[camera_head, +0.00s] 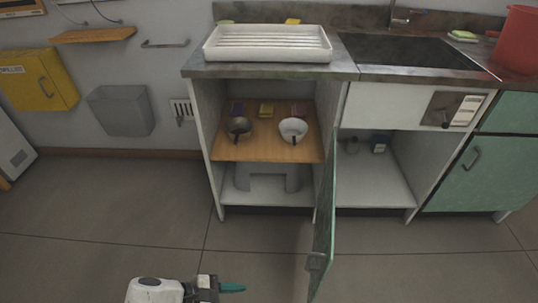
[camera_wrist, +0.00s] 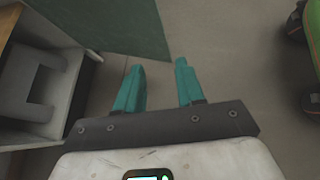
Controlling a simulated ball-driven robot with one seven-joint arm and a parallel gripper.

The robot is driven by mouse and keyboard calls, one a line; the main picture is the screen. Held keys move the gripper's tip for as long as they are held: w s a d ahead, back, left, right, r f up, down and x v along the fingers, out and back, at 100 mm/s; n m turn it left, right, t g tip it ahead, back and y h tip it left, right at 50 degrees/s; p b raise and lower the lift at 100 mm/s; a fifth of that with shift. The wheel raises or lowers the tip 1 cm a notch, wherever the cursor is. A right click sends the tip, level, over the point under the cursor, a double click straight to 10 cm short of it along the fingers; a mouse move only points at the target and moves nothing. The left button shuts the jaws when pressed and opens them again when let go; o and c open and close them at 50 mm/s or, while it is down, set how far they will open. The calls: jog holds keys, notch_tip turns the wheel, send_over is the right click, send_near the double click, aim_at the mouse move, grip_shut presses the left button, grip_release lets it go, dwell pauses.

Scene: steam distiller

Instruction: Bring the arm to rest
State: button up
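My gripper (camera_head: 232,287) is low at the bottom edge of the head view, its teal fingers pointing right, in front of the open cabinet. In the wrist view my gripper (camera_wrist: 159,64) has its two teal fingers apart, with only grey floor visible between them. It is open and empty. The open green cabinet door (camera_head: 323,230) stands to the right of the fingers in the head view. The door also shows beyond the fingers in the wrist view (camera_wrist: 110,25). Most of my arm is out of view.
The open cabinet has a wooden shelf (camera_head: 262,150) bearing a dark pan (camera_head: 239,126) and a white bowl (camera_head: 293,128). A grey stool (camera_head: 262,172) stands below. A white dish rack (camera_head: 268,43) is on the counter. The floor (camera_head: 110,215) at left is clear.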

jog(key=s+d+f+m+g+y, duration=0.1)
jog(key=s+d+f+m+y, duration=0.15)
jog(key=d+m, duration=0.45)
jog(key=s+d+f+m+g+y, duration=0.1)
jog(key=s+d+m+g+y, duration=0.2)
jog(key=d, duration=0.9)
jog(key=s+d+f+m+y, duration=0.2)
jog(key=s+d+m+y, duration=0.25)
jog(key=d, duration=0.45)
jog(key=s+d+r+m+t, duration=0.2)
jog(key=s+d+r+m, duration=0.4)
jog(key=s+d+r, duration=0.2)
notch_tip(320, 180, up, 18)
jog(key=p, duration=1.8)
jog(key=shift+w+a+y, duration=0.3)
jog(key=shift+y, duration=0.1)
